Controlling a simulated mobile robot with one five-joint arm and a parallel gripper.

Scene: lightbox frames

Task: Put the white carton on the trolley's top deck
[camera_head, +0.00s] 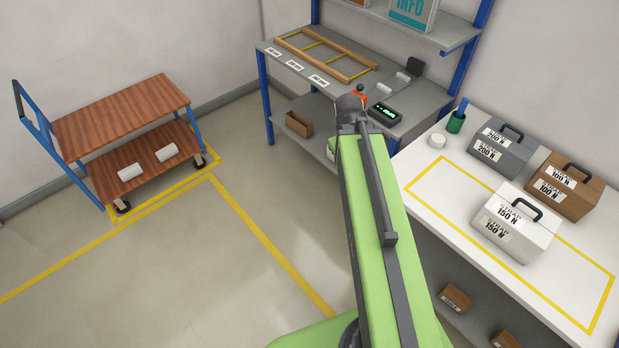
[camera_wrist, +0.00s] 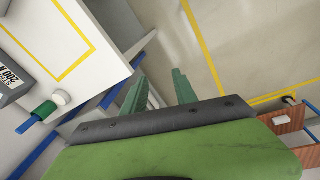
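The white carton (camera_head: 512,226), labelled 150 N with a dark handle on top, stands upright on the white table (camera_head: 432,190), inside a yellow outline. It does not show in the wrist view. The blue-framed trolley has a bare brown wooden top deck (camera_head: 120,112) and stands at the far left. Part of the trolley (camera_wrist: 285,121) shows at the right edge of the wrist view. My gripper (camera_wrist: 160,90) has its two green fingers apart with nothing between them, above the floor near the table. Its fingers are hidden in the head view.
A grey 200 N carton (camera_head: 500,151) and a brown 100 N carton (camera_head: 564,187) stand behind the white one. White rolls (camera_head: 130,172) lie on the trolley's lower deck. A grey workbench (camera_head: 285,60) stands behind; floor between is clear.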

